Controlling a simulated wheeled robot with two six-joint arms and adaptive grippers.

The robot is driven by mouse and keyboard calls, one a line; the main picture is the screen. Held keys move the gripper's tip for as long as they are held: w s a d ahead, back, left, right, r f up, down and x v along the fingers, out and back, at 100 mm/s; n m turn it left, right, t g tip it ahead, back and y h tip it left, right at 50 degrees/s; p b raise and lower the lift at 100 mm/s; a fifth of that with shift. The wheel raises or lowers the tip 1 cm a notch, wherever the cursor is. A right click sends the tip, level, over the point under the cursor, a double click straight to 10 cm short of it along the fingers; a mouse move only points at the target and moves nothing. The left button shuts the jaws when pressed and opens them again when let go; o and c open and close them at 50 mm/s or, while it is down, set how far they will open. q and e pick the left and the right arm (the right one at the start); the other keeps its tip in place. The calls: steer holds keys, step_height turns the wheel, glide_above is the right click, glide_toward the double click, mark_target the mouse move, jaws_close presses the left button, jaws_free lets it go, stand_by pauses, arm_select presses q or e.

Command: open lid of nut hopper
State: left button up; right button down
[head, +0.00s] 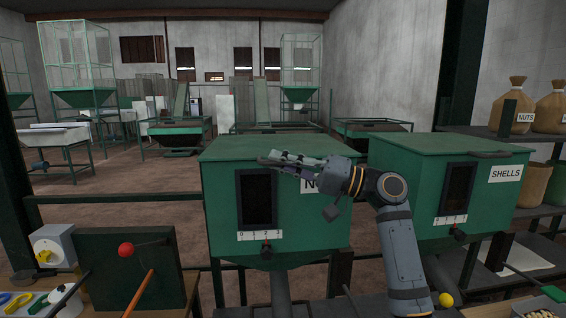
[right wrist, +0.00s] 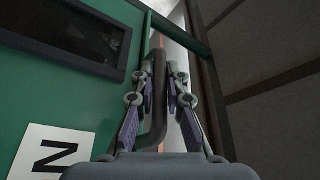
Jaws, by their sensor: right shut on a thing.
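The nut hopper (head: 225,205) is a green box in the middle of the head view, with a dark window and a label of which only an "N" shows beside my arm. Its flat green lid (head: 265,147) lies down on top, level with the box's rim. My right gripper (head: 281,161) reaches across the hopper's front at the lid's front edge. In the right wrist view my right gripper (right wrist: 163,80) is shut on the dark lid handle (right wrist: 156,130), a bent bar standing between its fingers. My left gripper is out of view.
A similar green hopper labelled SHELLS (head: 410,190) stands to the right. A dark panel (head: 145,275) with a red-knobbed lever (head: 126,249) stands at the lower left. A rail runs behind the hoppers. Sacks (head: 513,105) sit on the right shelf. Space above the lid is clear.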

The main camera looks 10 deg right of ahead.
steer(key=shift+r, duration=0.15)
steer(key=shift+r+p, duration=0.3)
steer(key=shift+p, duration=0.05)
steer(key=w+r+p, duration=0.3)
steer(key=r+p, duration=0.4)
steer(key=r, duration=0.2)
steer(key=w+r+m+p, duration=0.1)
steer(key=w+r+p, duration=0.2)
steer(key=r+p, duration=0.4)
step_height(320, 180, up, 4)
steer(key=shift+w+f+m, duration=0.2)
steer(key=shift+w+m, duration=0.1)
steer(key=shift+w, duration=0.1)
steer(key=c, duration=1.4)
jaws_free()
steer(key=shift+o, duration=0.2)
steer(key=shift+s, duration=0.15)
